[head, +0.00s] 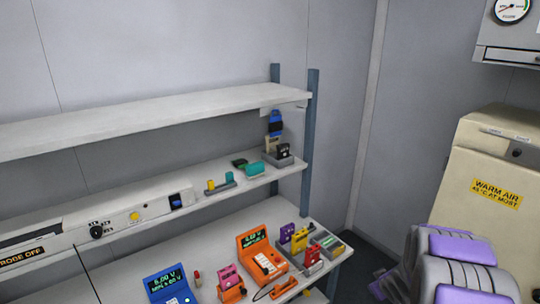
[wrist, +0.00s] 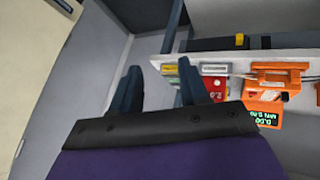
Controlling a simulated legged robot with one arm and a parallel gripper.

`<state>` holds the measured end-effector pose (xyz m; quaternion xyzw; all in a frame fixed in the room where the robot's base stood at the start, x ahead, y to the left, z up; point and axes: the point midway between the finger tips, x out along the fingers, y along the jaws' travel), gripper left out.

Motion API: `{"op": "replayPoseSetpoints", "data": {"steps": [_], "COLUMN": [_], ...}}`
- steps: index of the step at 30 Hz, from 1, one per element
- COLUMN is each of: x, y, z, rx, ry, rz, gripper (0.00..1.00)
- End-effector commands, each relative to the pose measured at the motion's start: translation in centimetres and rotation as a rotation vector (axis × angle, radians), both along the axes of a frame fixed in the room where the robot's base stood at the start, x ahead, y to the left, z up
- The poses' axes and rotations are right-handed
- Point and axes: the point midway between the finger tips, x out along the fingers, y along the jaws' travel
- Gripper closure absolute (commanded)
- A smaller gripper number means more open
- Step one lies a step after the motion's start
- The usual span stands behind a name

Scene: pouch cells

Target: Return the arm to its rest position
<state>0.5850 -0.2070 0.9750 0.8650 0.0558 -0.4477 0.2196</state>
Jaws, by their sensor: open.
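My gripper (wrist: 157,88) shows in the wrist view with its two dark fingers spread apart. Nothing shows between them but grey wall and a pale bench edge. In the head view my purple and grey arm (head: 465,250) is at the lower right, in front of a cream cabinet and to the right of the bench. The fingertips cannot be made out clearly there.
A bench (head: 222,230) carries a blue meter (head: 170,287), an orange meter (head: 262,257) and several small coloured devices. Shelves (head: 150,118) stand above it. The cream warm-air cabinet (head: 470,150) stands at the right. Orange devices (wrist: 275,78) show in the wrist view.

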Motion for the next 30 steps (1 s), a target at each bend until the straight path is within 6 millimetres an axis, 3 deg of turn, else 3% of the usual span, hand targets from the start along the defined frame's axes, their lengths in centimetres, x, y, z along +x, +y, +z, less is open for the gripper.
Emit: {"op": "replayPoseSetpoints", "data": {"steps": [1, 6, 14, 19, 30], "x": [-0.7, -4.2, -11.7, -17.4, -31.8], "y": [0.2, 0.8, 3.8, 6.9, 15.5], "z": [1.8, 6.1, 11.5, 14.3, 18.0], "rx": [-0.02, -0.059, -0.057, -0.02, 0.116], "ry": [0.017, 0.095, 0.231, 0.324, 0.579], "rz": [-0.03, -0.143, -0.3, -0.376, -0.448], "gripper": [0.55, 0.55, 0.55, 0.55, 0.55]}}
